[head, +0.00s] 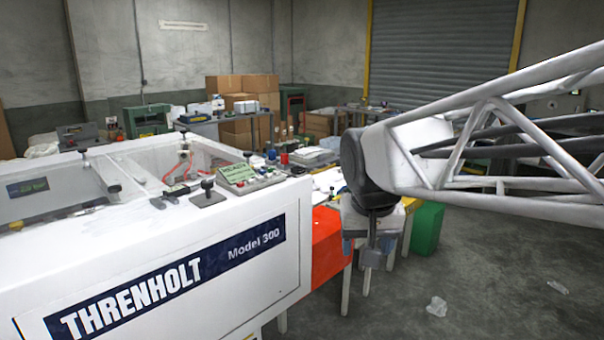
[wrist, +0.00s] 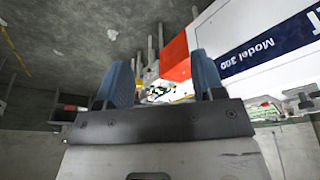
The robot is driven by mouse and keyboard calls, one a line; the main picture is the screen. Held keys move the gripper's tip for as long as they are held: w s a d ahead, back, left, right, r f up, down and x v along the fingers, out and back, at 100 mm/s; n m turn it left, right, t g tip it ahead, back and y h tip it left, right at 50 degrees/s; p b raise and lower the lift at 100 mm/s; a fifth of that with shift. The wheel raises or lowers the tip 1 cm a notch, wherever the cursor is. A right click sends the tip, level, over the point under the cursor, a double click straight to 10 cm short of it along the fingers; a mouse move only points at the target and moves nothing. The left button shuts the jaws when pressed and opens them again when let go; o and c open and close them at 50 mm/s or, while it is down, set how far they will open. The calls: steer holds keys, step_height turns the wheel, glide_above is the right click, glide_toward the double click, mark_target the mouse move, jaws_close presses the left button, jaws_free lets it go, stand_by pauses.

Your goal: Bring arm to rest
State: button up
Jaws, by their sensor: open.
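My arm, a white lattice frame, reaches in from the right in the head view and ends in a dark rounded joint. My gripper (head: 371,252) hangs below that joint, beside the right end of the white machine. In the wrist view my gripper (wrist: 160,68) shows two blue fingers spread apart, with nothing held between them. The fingertips are small and partly unclear in the head view.
The white Threnholt machine (head: 170,285) fills the left; its control panel (head: 245,180) has levers and buttons. An orange panel (head: 328,245) and a green bin (head: 427,228) stand near my gripper. Cardboard boxes (head: 240,125) are behind. Clear film scraps (head: 437,306) lie on open floor.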

steer(key=s+d+f, duration=0.3)
steer(key=s+f, duration=0.1)
steer(key=s, duration=0.4)
steer(key=s+d+f, duration=0.4)
steer(key=s+f, duration=0.1)
steer(key=s, duration=0.3)
steer(key=shift+f, duration=0.2)
steer(key=shift+d, duration=0.1)
